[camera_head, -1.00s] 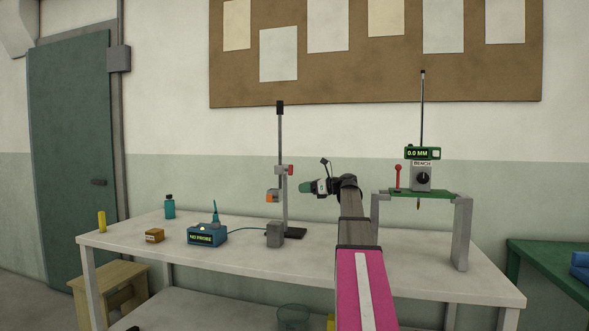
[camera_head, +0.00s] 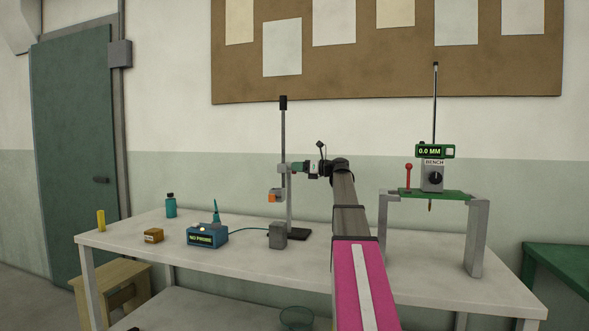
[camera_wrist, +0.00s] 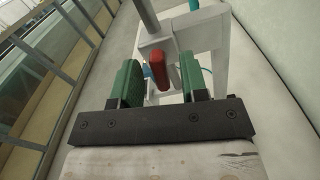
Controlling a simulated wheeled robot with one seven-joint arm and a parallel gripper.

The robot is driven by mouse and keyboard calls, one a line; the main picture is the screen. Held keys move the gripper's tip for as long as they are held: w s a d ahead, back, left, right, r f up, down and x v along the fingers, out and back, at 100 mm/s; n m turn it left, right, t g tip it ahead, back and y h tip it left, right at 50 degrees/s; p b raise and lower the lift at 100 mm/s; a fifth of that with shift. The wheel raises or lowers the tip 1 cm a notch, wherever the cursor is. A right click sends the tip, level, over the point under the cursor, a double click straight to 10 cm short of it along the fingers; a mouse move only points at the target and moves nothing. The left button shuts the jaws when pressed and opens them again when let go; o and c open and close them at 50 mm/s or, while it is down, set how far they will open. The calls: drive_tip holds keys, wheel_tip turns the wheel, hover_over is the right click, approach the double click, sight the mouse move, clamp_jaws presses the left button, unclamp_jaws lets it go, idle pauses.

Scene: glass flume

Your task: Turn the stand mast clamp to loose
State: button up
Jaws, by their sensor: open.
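The stand mast (camera_head: 284,140) is a thin grey pole on a dark base, standing on the white table. Its clamp (camera_head: 284,168) is a grey block partway up the mast, with an orange-fronted part (camera_head: 276,195) below it on the left. In the wrist view the clamp's red lever (camera_wrist: 161,69) stands between the two green fingers of my gripper (camera_wrist: 160,88). The fingers are open, with a gap on both sides of the lever. In the head view my gripper (camera_head: 295,168) is right beside the clamp and hides the lever.
The white table (camera_head: 340,275) holds a blue box (camera_head: 207,236) with a lit display, a small orange-brown block (camera_head: 153,235), a teal bottle (camera_head: 171,206) and a yellow cylinder (camera_head: 101,220). A green-topped bench gauge stand (camera_head: 432,193) is at the right. A grey block (camera_head: 278,236) is by the mast base.

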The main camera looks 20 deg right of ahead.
drive_tip(key=shift+x, duration=0.85)
clamp_jaws()
